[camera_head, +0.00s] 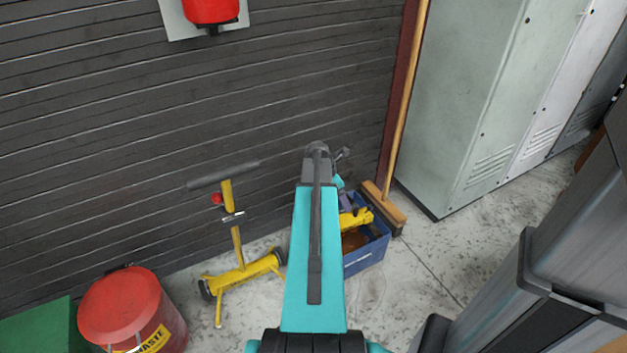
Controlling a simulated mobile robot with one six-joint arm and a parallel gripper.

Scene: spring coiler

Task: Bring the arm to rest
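My arm (316,260) reaches up from the bottom middle of the head view, with a teal link and a dark strip along it. Its far end is a dark grey joint (317,150) in front of the dark slatted wall. A small grey part that looks like my gripper (343,154) shows just right of this joint. It is mostly hidden behind the arm and too small to tell whether it is open or shut. I see nothing held in it.
A blue crate (368,258) holding yellow parts stands behind the arm. A yellow wheeled stand (238,245) is left of it. A red waste bin (125,305) is lower left. A broom (385,205) leans beside grey cabinets (465,100). Floor right of the crate is clear.

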